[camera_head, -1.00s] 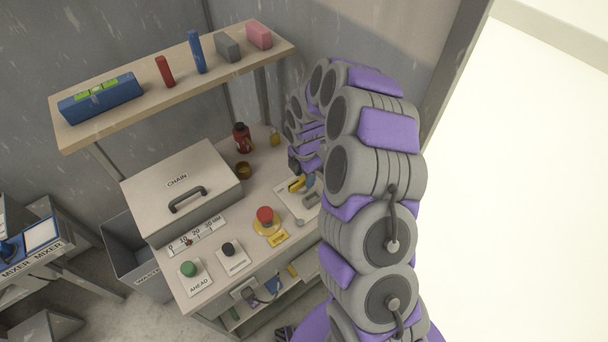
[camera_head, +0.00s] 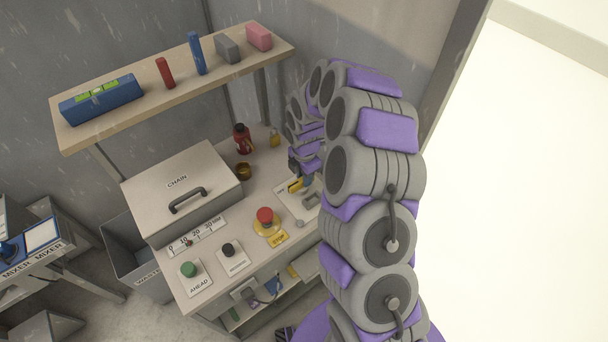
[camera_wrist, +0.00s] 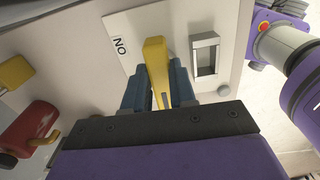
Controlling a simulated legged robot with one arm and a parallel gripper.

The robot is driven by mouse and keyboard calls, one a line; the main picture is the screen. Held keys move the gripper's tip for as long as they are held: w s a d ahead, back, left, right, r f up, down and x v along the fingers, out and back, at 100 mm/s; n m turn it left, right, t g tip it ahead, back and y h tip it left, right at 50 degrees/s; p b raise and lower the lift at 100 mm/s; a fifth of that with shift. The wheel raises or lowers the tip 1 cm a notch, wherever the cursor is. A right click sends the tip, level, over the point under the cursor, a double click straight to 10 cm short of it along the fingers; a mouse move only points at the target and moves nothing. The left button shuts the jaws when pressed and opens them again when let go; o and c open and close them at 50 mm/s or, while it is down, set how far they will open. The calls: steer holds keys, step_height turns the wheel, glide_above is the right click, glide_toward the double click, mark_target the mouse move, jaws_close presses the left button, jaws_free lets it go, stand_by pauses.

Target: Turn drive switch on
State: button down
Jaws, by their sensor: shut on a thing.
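The drive switch has a yellow lever (camera_wrist: 156,65) on a pale plate (camera_wrist: 140,25) lettered ON, which reads upside down in the wrist view. My gripper (camera_wrist: 157,80) has its two blue fingers on either side of the lever and is shut on it. In the head view, the lever (camera_head: 295,185) shows at the right rear of the bench top beside my gripper (camera_head: 302,180). My arm and gripper partly cover the switch there, and the lever's base is hidden in the wrist view.
A red emergency button (camera_head: 265,215), a black knob (camera_head: 228,248) and a green AHEAD button (camera_head: 189,269) stand along the bench front. The CHAIN box (camera_head: 180,185) is at left. A red bottle (camera_head: 242,139) stands behind. A shelf (camera_head: 150,105) overhangs the back.

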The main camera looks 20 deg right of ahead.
steer(key=shift+r, duration=0.15)
steer(key=m+p, duration=0.2)
steer(key=m, duration=0.1)
steer(key=shift+s+p, duration=0.15)
steer(key=shift+p, duration=0.2)
steer(key=m+p, duration=0.1)
steer(key=m, duration=0.1)
steer(key=m+p, duration=0.2)
steer(key=m, duration=0.1)
steer(key=shift+s+m, duration=0.25)
steer(key=shift+m, duration=0.05)
steer(key=m+p, duration=0.1)
steer(key=m, duration=0.1)
steer(key=m+p, duration=0.1)
steer(key=m, duration=0.1)
steer(key=shift+s+a+m, duration=0.15)
steer(key=shift+m, duration=0.15)
steer(key=shift+s+a+m+p, duration=0.15)
steer(key=shift+m+p, duration=0.4)
steer(key=shift+m, duration=1.65)
steer(key=c, duration=0.9)
jaws_free()
